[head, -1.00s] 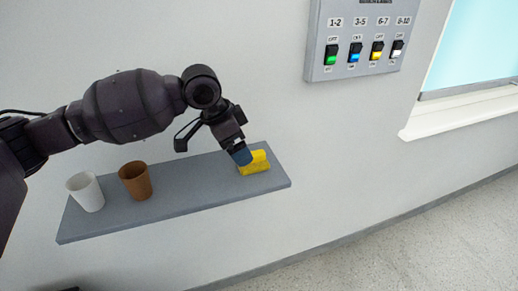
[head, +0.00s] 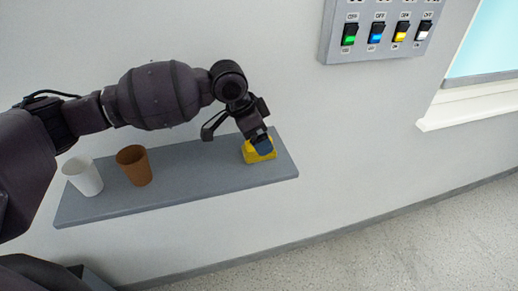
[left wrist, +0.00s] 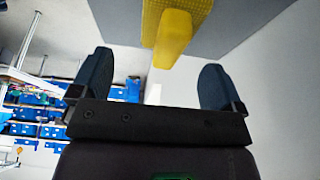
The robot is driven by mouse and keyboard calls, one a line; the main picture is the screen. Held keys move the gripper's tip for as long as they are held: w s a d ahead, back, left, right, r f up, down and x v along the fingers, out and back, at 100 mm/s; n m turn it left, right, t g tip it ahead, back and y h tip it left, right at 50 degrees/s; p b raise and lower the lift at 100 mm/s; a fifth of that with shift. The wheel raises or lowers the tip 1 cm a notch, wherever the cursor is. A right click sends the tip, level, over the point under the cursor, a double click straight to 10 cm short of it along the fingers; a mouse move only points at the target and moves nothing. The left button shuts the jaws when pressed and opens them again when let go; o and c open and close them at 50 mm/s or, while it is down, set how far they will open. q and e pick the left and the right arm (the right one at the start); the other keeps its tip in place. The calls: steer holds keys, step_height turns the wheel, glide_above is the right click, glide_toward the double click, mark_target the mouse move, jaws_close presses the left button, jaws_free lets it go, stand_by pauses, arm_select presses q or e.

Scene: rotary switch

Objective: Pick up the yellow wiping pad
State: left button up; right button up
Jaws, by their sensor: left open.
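The yellow wiping pad (head: 251,156) lies near the right end of the grey wall shelf (head: 210,178). My left gripper (head: 259,146) is over the pad in the head view, and its blue fingertip hides part of it. In the left wrist view the pad (left wrist: 172,38) shows ahead of and between the two blue fingers of my left gripper (left wrist: 153,78). The fingers are spread apart with nothing between their tips. The pad's end points toward the gap between them. My right gripper is not in view.
A brown cup (head: 134,166) and a white cup (head: 83,177) stand on the left part of the shelf. A switch panel (head: 380,30) is on the wall at upper right, beside a window with a sill (head: 470,108). The wall right of the shelf is bare.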

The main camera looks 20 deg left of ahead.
arm_select(q)
steer(key=f, duration=0.1)
steer(key=w+f, duration=0.1)
steer(key=f, duration=0.1)
steer(key=shift+f, duration=0.3)
steer(key=shift+w+d+f, duration=0.1)
steer(key=shift+d+f, duration=0.2)
steer(key=shift+f, duration=0.25)
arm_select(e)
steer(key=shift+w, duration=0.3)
arm_select(q)
steer(key=c, duration=1)
steer(key=shift+r, duration=0.6)
step_height(320, 180, up, 10)
steer(key=shift+f+p, duration=0.2)
steer(key=shift+p, duration=0.15)
step_height(320, 180, up, 9)
steer(key=shift+r+p, duration=0.2)
steer(key=shift+p, duration=0.1)
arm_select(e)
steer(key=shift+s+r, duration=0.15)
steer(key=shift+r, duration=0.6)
